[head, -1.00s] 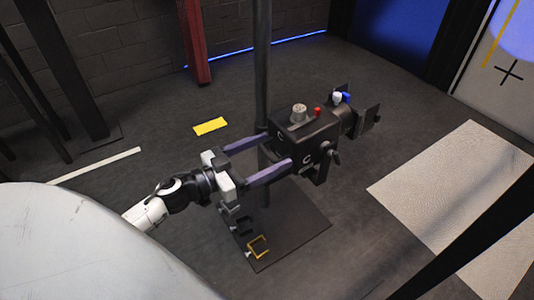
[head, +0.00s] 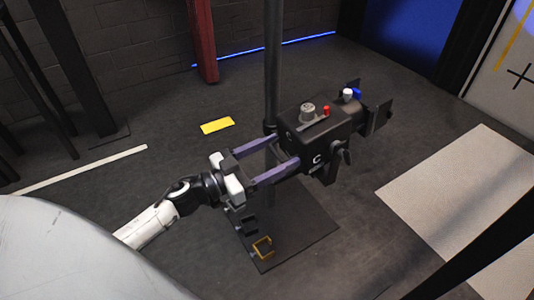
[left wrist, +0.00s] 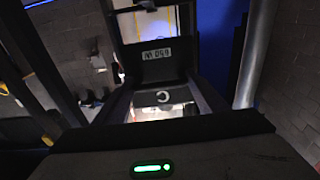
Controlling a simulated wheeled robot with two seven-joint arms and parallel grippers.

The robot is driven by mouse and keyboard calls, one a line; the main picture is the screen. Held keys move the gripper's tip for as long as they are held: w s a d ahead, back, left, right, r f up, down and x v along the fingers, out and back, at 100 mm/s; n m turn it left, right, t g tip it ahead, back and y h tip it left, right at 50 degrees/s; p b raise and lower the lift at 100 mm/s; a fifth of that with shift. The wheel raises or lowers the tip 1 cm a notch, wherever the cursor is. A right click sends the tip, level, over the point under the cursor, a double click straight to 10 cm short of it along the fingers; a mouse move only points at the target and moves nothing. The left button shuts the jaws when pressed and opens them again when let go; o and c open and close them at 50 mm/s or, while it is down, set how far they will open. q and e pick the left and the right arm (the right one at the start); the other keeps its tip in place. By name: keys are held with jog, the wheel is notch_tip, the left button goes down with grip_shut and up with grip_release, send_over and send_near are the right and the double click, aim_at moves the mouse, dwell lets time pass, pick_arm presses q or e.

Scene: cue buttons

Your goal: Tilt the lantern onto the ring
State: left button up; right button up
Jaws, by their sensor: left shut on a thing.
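The lantern (head: 322,128) is a black boxy lamp with knobs on top and flaps at its front end, beside the dark upright pole (head: 273,60). It points right. My left gripper (head: 286,152), with purple fingers, is shut on the rear of the lantern. In the left wrist view, the lantern's labelled dark back (left wrist: 157,60) lies between the fingers. A pale bluish light patch (head: 527,18) shows on the wall panel at the upper right, above a black cross. I cannot make out a ring. My right gripper is out of view.
The pole stands on a dark floor plate (head: 310,235) bearing small brackets, one yellow (head: 263,247). A pale mat (head: 465,190) lies on the right. A yellow strip (head: 217,125) marks the floor behind my arm. A red post (head: 203,50) stands at the back.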

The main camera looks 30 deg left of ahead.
pick_arm(q)
jog(key=o, duration=1.3)
jog(key=shift+c, duration=0.2)
jog(key=shift+a, duration=0.1)
jog(key=p+v, duration=0.2)
jog(key=v, duration=0.8)
jog(key=shift+s, duration=0.15)
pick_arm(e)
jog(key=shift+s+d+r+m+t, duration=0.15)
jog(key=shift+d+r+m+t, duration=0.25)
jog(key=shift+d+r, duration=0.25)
